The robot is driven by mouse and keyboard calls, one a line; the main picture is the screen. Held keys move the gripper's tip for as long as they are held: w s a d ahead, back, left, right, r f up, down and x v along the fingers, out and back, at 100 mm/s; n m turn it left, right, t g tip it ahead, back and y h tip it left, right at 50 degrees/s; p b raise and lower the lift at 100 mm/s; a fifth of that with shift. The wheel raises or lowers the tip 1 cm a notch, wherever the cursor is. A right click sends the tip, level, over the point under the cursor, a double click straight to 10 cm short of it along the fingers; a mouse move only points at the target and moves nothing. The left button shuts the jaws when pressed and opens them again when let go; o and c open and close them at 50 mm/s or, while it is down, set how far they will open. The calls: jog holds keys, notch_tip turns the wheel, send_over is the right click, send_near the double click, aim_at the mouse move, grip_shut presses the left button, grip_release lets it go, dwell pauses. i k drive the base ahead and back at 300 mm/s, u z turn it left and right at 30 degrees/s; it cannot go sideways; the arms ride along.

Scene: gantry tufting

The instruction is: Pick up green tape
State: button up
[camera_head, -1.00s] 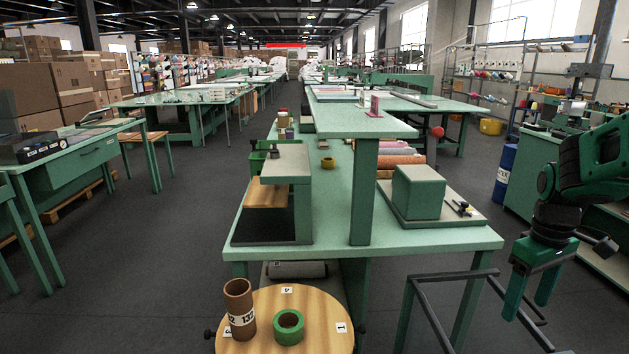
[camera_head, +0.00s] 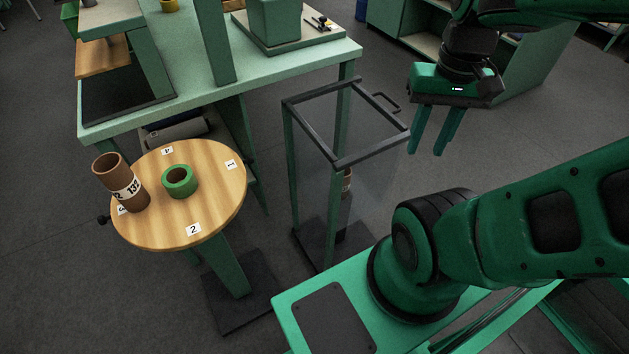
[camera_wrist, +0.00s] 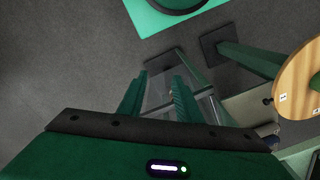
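A green tape roll (camera_head: 179,181) lies flat on a round wooden table (camera_head: 217,214), near its middle, in the head view. My gripper (camera_head: 430,145) hangs pointing down to the right of the table, beyond the dark metal frame stand, well apart from the tape. Its two fingers are spread with nothing between them. In the wrist view the fingers (camera_wrist: 158,95) point toward the floor and the stand. The edge of the round table (camera_wrist: 295,85) shows at the right there; the tape is out of that view.
A brown cardboard tube (camera_head: 118,182) with a number label stands beside the tape. Number tags lie around the table's rim. A dark open-frame stand (camera_head: 345,162) rises between the table and my gripper. A green workbench (camera_head: 280,62) stands behind.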

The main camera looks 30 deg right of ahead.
aim_at(174, 174)
jog(key=z, duration=0.45)
jog(key=k, duration=0.9)
jog(key=u, duration=0.45)
